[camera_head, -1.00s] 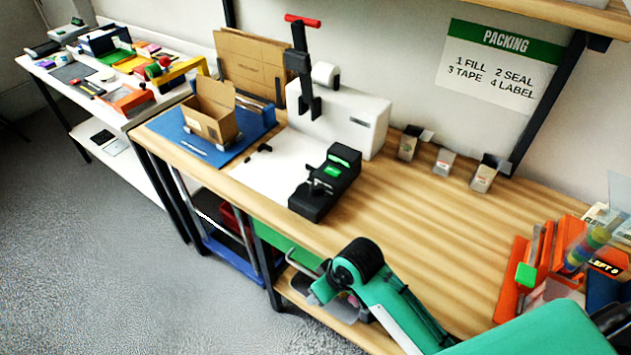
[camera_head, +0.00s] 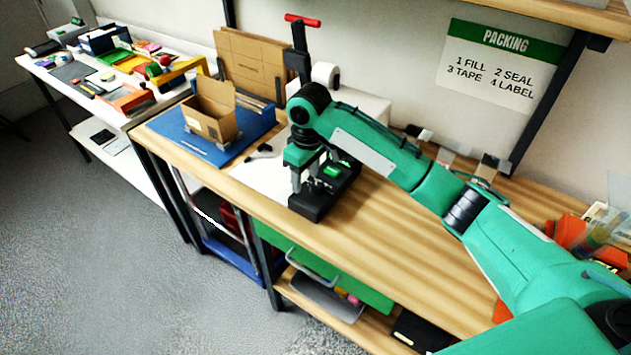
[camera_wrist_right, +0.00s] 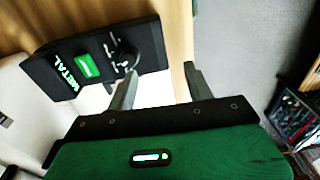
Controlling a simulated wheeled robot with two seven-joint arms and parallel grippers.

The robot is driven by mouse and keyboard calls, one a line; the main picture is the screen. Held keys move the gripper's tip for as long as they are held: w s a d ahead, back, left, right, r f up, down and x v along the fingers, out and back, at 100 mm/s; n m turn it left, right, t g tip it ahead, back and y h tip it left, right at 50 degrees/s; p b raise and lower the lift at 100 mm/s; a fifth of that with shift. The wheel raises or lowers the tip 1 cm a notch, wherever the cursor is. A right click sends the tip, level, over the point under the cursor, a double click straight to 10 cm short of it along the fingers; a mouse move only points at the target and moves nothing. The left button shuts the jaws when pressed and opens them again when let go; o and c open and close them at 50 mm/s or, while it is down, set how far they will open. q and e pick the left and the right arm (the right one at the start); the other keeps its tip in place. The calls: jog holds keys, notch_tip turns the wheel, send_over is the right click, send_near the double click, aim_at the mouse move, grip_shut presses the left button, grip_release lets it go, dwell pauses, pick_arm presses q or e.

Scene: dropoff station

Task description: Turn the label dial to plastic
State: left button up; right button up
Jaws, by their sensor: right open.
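The black label device (camera_head: 318,206) stands on the wooden bench, partly hidden by my right gripper in the head view. In the right wrist view the device (camera_wrist_right: 100,58) shows the lit word METAL, a green button or screen (camera_wrist_right: 87,66) and the round dial (camera_wrist_right: 124,57) near its end. My right gripper (camera_head: 304,182) is above the device, pointing down. In the right wrist view my right gripper (camera_wrist_right: 160,70) is open and empty, with the dial close to its left fingertip, not between the fingers. I cannot tell whether they touch. My left gripper is not in view.
An open cardboard box (camera_head: 212,112) sits on a blue mat (camera_head: 172,127) to the left. Small label holders and orange bins lie to the right, partly behind my arm.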

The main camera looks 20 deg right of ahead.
notch_tip(320, 180, up, 6)
send_over(316, 185)
jog(key=shift+m+h, duration=0.4)
notch_tip(316, 185, down, 13)
jog(key=p, duration=0.2)
jog(key=shift+a+f+p, duration=0.1)
jog(key=shift+f+p, duration=0.05)
jog(key=shift+p, duration=0.15)
jog(key=c, duration=1)
